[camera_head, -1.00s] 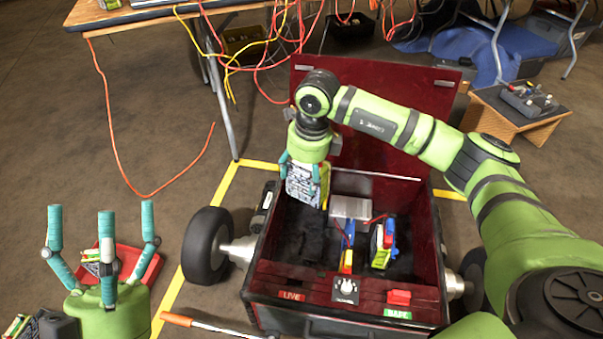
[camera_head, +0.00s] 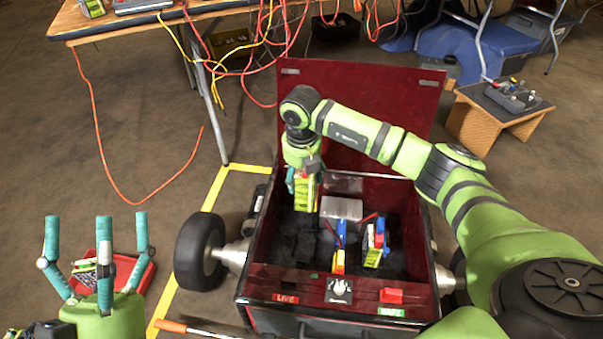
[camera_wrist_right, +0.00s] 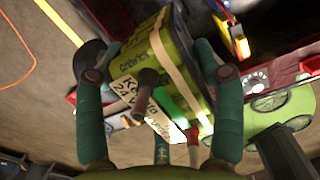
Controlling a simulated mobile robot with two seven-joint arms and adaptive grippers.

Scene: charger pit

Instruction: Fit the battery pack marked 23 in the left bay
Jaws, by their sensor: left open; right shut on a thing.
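My right gripper (camera_head: 303,178) is shut on a green-yellow battery pack (camera_head: 306,194) and holds it over the back of the open red box's left bay (camera_head: 293,238). The bay is dark and looks empty. In the right wrist view the pack (camera_wrist_right: 150,50) sits between the fingers, with a pale strap and a white label; its number is not clear to me. Whether the pack touches the bay is hidden. A second pack (camera_head: 374,246) stands in the right bay. My left gripper (camera_head: 97,222) is open and empty, at lower left, away from the box.
A blue and yellow connector (camera_head: 339,258) stands between the bays near a grey block (camera_head: 341,208). The front panel has a knob (camera_head: 339,288) and a red switch (camera_head: 391,295). The raised lid (camera_head: 365,95) is behind my right arm. A red tray (camera_head: 130,272) lies behind my left gripper.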

